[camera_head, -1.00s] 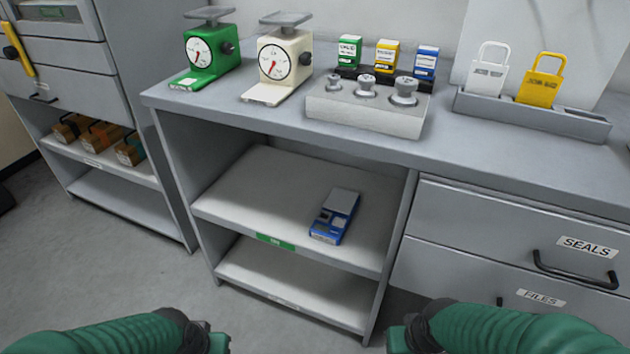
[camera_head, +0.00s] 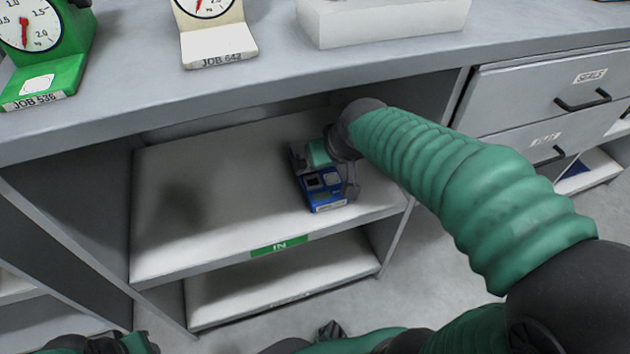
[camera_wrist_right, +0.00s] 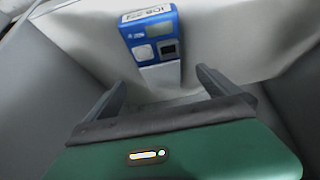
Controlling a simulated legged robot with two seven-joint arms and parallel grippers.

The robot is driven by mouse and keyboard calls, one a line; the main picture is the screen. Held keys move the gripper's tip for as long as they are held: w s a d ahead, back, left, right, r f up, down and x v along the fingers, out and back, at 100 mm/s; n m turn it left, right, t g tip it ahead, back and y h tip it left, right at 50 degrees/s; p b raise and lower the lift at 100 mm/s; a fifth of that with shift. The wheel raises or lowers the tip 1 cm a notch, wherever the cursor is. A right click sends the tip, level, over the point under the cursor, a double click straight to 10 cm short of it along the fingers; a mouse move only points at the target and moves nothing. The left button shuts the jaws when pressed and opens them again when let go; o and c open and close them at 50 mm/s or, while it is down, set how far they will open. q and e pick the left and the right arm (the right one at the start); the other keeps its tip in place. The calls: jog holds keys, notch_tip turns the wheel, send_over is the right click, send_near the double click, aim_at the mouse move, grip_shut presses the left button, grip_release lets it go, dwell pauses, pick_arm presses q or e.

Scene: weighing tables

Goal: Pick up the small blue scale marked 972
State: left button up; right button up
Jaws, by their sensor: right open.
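The small blue scale (camera_head: 325,190) lies on the upper shelf of the open cubby under the counter. It has a blue body, a pale display and a light plate; its label is too small to read with certainty. My right gripper (camera_head: 330,168) is over its rear part and hides some of it. In the right wrist view the scale (camera_wrist_right: 153,45) stands ahead of the two spread fingers (camera_wrist_right: 160,90), roughly between them but beyond their tips. Nothing is held. Part of my left gripper (camera_head: 138,343) shows at the bottom left edge; its fingers cannot be made out.
The counter (camera_head: 270,85) overhangs the shelf (camera_head: 215,195), which bears a green IN label (camera_head: 279,245). A green dial scale (camera_head: 45,50) and a cream dial scale (camera_head: 215,40) stand on the counter. Drawers (camera_head: 550,95) are at the right. The shelf's left part is bare.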

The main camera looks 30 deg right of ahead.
jog(key=b+x, duration=0.1)
jog(key=x, duration=0.3)
jog(key=shift+s+d+f+b, duration=0.1)
jog(key=shift+d+f+b, duration=0.1)
jog(key=shift+f+b, duration=0.15)
jog(key=shift+w+a+f, duration=0.1)
jog(key=shift+w+f, duration=0.05)
jog(key=shift+w, duration=0.15)
jog(key=b+x, duration=0.4)
jog(key=b, duration=0.1)
jog(key=shift+w+f, duration=0.25)
jog(key=shift+w, duration=0.05)
jog(key=shift+w+d+f, duration=0.15)
jog(key=shift+d, duration=0.1)
jog(key=shift+r, duration=0.2)
jog(key=shift+a, duration=0.1)
jog(key=c, duration=0.4)
pick_arm(q)
jog(key=s+x, duration=0.1)
jog(key=x, duration=0.6)
jog(key=shift+s+f, duration=0.4)
jog(key=shift+f, duration=0.15)
pick_arm(e)
jog(key=c, duration=1.2)
pick_arm(q)
jog(key=shift+d, duration=0.1)
pick_arm(e)
jog(key=shift+c, duration=0.2)
